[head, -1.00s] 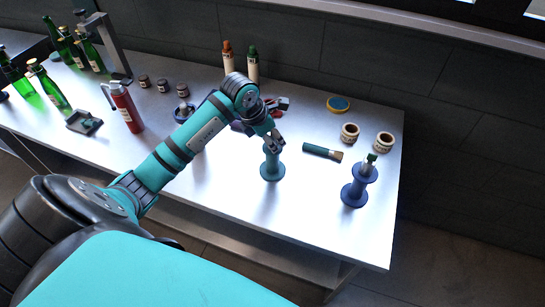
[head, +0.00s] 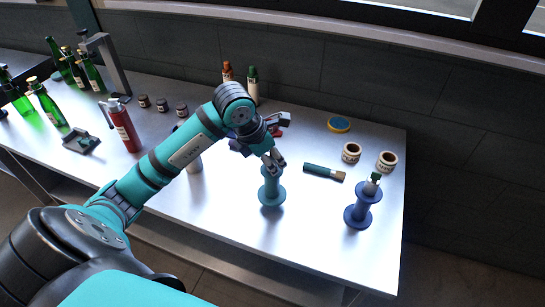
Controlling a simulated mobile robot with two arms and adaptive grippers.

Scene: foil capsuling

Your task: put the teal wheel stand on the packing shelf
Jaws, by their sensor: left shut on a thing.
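The teal wheel stand (head: 271,190) is a spool-shaped piece with a wide round base, upright at the front middle of the metal table. My left gripper (head: 274,160) comes down from above and is shut on its top, whose upper part the fingers partly hide. I cannot tell whether its base touches the table or hangs just above it. My right gripper is not in view. I cannot make out a packing shelf in this view.
On the metal table (head: 320,235), a teal-handled brush (head: 323,172), two label rolls (head: 351,152) and a blue-yellow disc (head: 339,124) lie to the right. A red flask (head: 124,128), small jars and green bottles (head: 50,105) stand left. The table's front right is clear.

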